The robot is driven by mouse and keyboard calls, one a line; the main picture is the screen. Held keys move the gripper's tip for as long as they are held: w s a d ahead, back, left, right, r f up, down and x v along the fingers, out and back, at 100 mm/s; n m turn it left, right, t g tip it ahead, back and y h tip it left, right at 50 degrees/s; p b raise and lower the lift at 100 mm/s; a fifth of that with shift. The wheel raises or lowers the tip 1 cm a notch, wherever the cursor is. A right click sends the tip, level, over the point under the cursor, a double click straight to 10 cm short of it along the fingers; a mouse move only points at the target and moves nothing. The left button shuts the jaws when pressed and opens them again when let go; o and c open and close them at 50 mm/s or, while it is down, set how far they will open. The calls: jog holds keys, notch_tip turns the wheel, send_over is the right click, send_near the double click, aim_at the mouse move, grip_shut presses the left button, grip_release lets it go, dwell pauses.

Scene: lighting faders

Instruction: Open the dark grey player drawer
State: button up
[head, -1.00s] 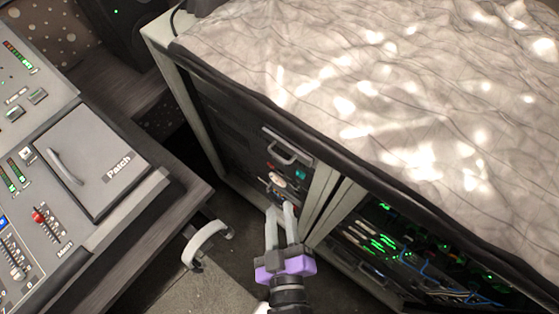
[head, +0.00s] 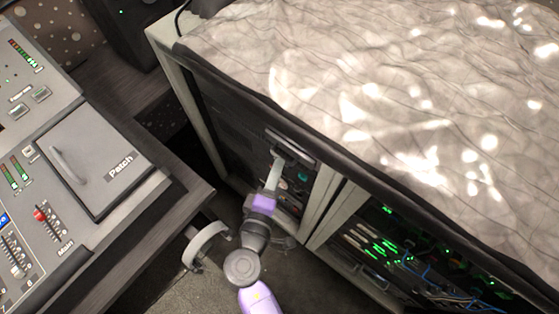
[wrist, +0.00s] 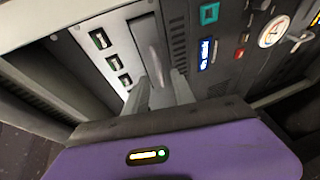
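The rack's front in the head view has a pale bar handle (head: 290,146) near its top edge, on what looks like the closed player drawer. In the wrist view a grey bar handle (wrist: 152,45) stands out from a panel straight ahead. My gripper (head: 278,160) is at the handle in the head view, its fingers pointing at the rack. In the wrist view my gripper (wrist: 160,80) has its two fingers apart, with the handle's near end between or just beyond the tips. I cannot tell whether they touch it. The drawer's edges are partly hidden by my arm.
A dark panel with a teal button (wrist: 209,13), a blue display (wrist: 207,54) and a round gauge (wrist: 273,31) lies beside the handle. A cloth (head: 400,90) covers the rack top. A console (head: 90,165) stands left, with a white curved handle (head: 205,245) near its desk.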

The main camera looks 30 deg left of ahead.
jog(key=x, duration=0.3)
jog(key=shift+w, duration=0.2)
grip_shut()
jog(key=shift+f, duration=0.1)
dwell(1.2)
